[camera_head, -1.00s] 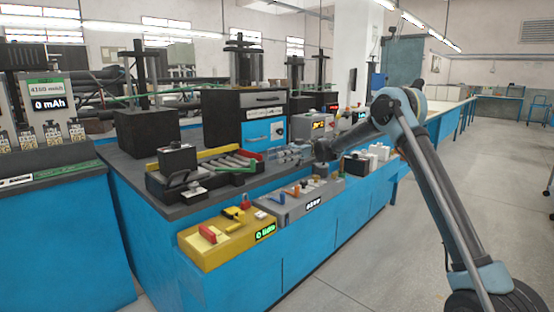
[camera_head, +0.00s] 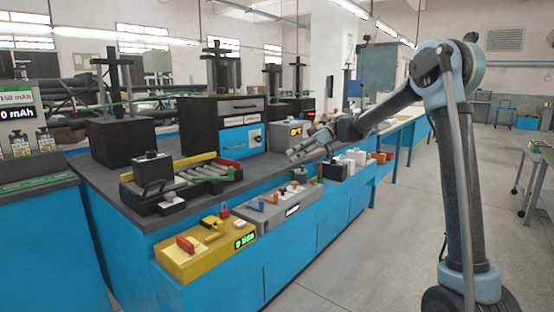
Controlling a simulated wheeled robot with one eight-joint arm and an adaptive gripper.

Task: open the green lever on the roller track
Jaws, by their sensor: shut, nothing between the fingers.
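The roller track (camera_head: 203,174) lies on the dark top of the blue workbench, with grey rollers between yellow and red side rails. The green lever (camera_head: 232,173) is at the track's right end, near the bench's front edge. It is small, and its exact angle is hard to tell. My gripper (camera_head: 293,153) is shut and empty, reaching in from the right. In the picture it is to the right of the lever and a little higher, apart from it.
A black device (camera_head: 152,172) stands at the track's left end. A yellow control box (camera_head: 205,250) and a grey control box (camera_head: 285,204) sit along the front. A black and blue cabinet (camera_head: 222,125) stands behind. The floor at right is mostly clear.

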